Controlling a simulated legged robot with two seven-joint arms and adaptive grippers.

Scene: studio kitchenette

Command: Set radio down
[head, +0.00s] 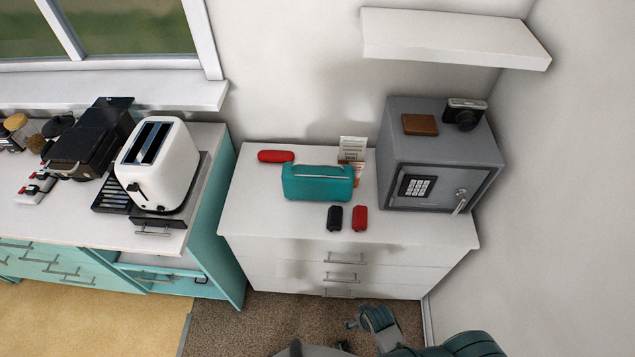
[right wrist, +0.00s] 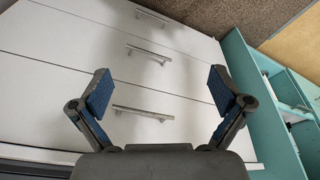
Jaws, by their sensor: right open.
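A teal radio (head: 317,183) with a handle along its top sits on the white dresser (head: 245,215), near the middle of the top. My right gripper (head: 349,333) is low in front of the dresser, below and apart from the radio. In the right wrist view my right gripper (right wrist: 160,90) is open and empty, its blue-padded fingers spread before the drawer fronts (right wrist: 80,50). The radio is out of the right wrist view. My left gripper is not in view.
A red case (head: 276,156), a card holder (head: 352,150), and small black (head: 335,218) and red (head: 360,218) items surround the radio. A grey safe (head: 430,160) stands right. A shelf (head: 450,38) hangs above. A toaster (head: 158,165) stands on the left counter. The dresser's front left is clear.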

